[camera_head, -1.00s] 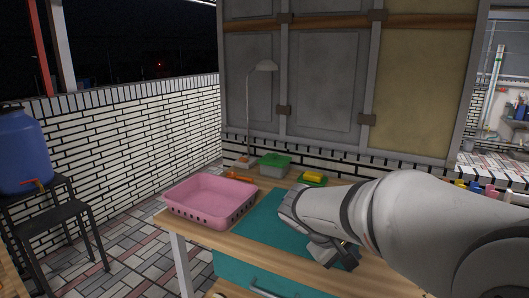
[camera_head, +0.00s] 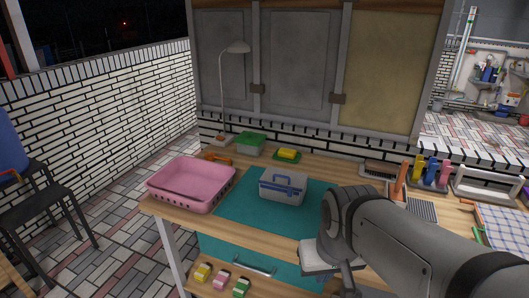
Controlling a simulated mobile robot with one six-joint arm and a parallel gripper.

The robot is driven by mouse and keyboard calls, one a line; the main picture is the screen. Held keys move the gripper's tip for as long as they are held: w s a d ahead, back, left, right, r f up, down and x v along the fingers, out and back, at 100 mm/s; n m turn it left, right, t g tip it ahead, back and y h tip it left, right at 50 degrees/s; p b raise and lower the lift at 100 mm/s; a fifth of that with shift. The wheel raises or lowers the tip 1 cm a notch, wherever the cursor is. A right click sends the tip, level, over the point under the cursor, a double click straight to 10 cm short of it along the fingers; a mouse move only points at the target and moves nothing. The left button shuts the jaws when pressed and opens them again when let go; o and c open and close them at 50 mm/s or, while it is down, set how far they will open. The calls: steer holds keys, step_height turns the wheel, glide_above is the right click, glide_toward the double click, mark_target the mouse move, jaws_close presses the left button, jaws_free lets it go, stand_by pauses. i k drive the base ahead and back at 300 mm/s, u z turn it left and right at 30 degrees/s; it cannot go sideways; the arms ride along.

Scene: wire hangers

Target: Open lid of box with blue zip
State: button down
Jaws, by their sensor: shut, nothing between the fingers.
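The box with blue clips and trim (camera_head: 283,188) stands on the teal mat (camera_head: 240,208) in the middle of the table. It is greyish and translucent, with a handle on its top, and its lid looks closed. My gripper (camera_head: 346,284) is at the lower right of the box, near the front edge of the table, and points downward. It is shut and empty, apart from the box. My arm hides part of the mat and the table's right front.
A pink basket (camera_head: 190,184) stands left of the box. Behind are a green-lidded container (camera_head: 249,144), a yellow sponge (camera_head: 288,153) and a lamp (camera_head: 236,48). Colourful bottles (camera_head: 431,171) and a checkered cloth (camera_head: 503,224) are on the right.

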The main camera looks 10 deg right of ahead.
mark_target(284, 174)
steer(key=k, duration=1.3)
steer(key=z, duration=0.35)
steer(key=i, duration=1.65)
steer(key=u, duration=0.1)
